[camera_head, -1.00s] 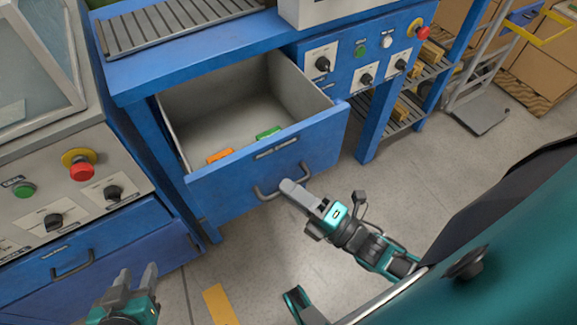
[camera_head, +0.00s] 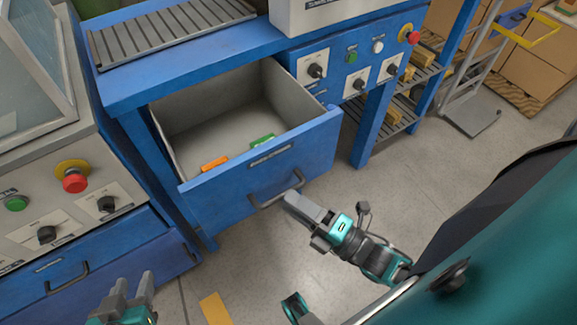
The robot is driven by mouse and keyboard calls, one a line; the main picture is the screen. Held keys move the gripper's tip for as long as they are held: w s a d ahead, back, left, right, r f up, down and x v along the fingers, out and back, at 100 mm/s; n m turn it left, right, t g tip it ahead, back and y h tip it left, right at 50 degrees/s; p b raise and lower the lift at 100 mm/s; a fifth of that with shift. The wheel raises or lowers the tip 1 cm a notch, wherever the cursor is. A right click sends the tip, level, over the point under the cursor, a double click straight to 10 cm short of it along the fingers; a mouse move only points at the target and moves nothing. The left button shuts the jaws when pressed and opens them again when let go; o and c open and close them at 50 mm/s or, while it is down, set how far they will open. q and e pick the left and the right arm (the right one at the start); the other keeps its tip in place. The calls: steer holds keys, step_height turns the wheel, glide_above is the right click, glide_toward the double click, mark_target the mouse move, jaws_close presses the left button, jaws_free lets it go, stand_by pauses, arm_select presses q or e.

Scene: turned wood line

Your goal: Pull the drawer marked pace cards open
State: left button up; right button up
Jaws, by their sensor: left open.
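A blue drawer (camera_head: 225,192) stands well open under the blue bench, with its grey inside showing. Its front carries a small dark label (camera_head: 271,157), too small to read, and a bar handle (camera_head: 262,205). An orange item (camera_head: 214,163) and a green item (camera_head: 262,140) lie inside. My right gripper (camera_head: 290,199) has its fingertips at the right part of this handle; whether they touch it, and the gap between the fingers, cannot be made out. My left gripper (camera_head: 134,285) is open and empty at the lower left, in front of another blue drawer (camera_head: 120,268), which is shut.
A control panel with a red button (camera_head: 74,180) is at the left. Another panel with knobs and a red button (camera_head: 413,38) is right of the open drawer. Shelves (camera_head: 402,108) and a hand truck (camera_head: 472,115) stand behind at right. The floor (camera_head: 400,185) before the bench is clear.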

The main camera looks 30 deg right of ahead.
steer(key=v, duration=1)
steer(key=shift+s, duration=0.4)
steer(key=shift+d, duration=0.15)
